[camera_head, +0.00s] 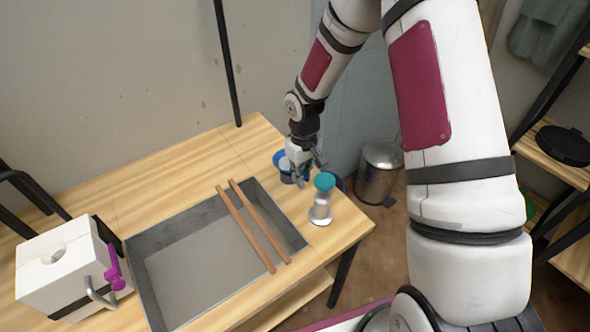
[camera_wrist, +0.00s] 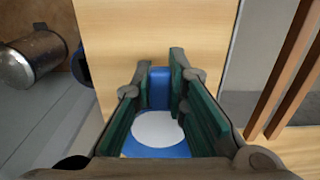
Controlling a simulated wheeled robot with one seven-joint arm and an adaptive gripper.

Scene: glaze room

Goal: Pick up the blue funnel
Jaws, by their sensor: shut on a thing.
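The blue funnel (camera_head: 279,157) is at the back right part of the wooden table, partly hidden by my gripper (camera_head: 301,170). In the wrist view the funnel (camera_wrist: 160,88) shows as a blue upright part between the fingers, with a blue round part and a white disc below it. My gripper (camera_wrist: 162,80) is closed on the funnel, its green-padded fingers on either side. I cannot tell whether the funnel is clear of the table.
A jar with a teal lid (camera_head: 321,203) stands close to my gripper. A grey sink basin (camera_head: 136,262) with two wooden bars (camera_head: 245,229) across it lies to the left. A white block mold (camera_head: 62,262) stands at far left. A metal bin (camera_head: 378,172) is on the floor.

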